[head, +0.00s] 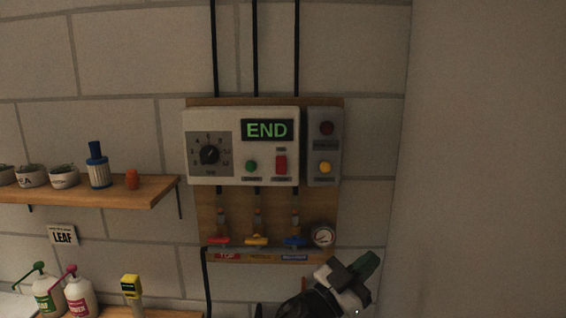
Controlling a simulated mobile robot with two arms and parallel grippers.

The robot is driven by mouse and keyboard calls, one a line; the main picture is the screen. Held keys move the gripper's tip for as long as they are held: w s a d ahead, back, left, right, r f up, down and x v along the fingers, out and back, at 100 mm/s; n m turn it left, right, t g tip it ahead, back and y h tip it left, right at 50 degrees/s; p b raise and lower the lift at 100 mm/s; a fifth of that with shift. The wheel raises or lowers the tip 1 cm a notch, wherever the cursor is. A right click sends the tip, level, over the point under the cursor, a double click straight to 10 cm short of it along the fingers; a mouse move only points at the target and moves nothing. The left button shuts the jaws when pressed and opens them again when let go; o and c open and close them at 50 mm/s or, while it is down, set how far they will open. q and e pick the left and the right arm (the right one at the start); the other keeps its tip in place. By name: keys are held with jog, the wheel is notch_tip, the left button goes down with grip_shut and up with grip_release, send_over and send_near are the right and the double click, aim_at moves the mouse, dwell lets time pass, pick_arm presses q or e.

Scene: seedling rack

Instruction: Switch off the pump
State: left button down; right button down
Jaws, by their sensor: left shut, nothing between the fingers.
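A white control box (223,172) hangs on a wooden board on the wall. Its green display (267,130) reads END. Which control belongs to the pump is too small to read. My left gripper (366,265) is shut and empty, below and right of the boxes, touching none of these controls. My right gripper is out of view.
A shelf (130,192) with pots and bottles juts out at left. Spray bottles (78,296) stand lower left. A bare wall is at right.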

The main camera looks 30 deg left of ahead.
pick_arm(q)
jog(key=d+r+m+g+h, duration=0.3)
jog(key=r+m+g+h, duration=0.3)
jog(key=r+m+g, duration=0.75)
jog(key=s+a+r+n+y, duration=0.1)
jog(key=a+r+n+y, duration=0.2)
jog(key=a+y, duration=0.2)
jog(key=s+a+r+n+y, duration=0.1)
jog(key=a+r+n+y, duration=0.3)
jog(key=a, duration=0.7)
jog(key=s+a+r+n+y, duration=0.2)
jog(key=a+r+n+y, duration=0.2)
jog(key=a+y, duration=0.3)
jog(key=shift+a+y+p, duration=0.3)
jog(key=shift+a, duration=0.45)
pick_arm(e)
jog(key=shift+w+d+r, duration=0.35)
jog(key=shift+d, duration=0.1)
pick_arm(q)
jog(key=shift+n+g, duration=0.25)
jog(key=shift+f, duration=0.1)
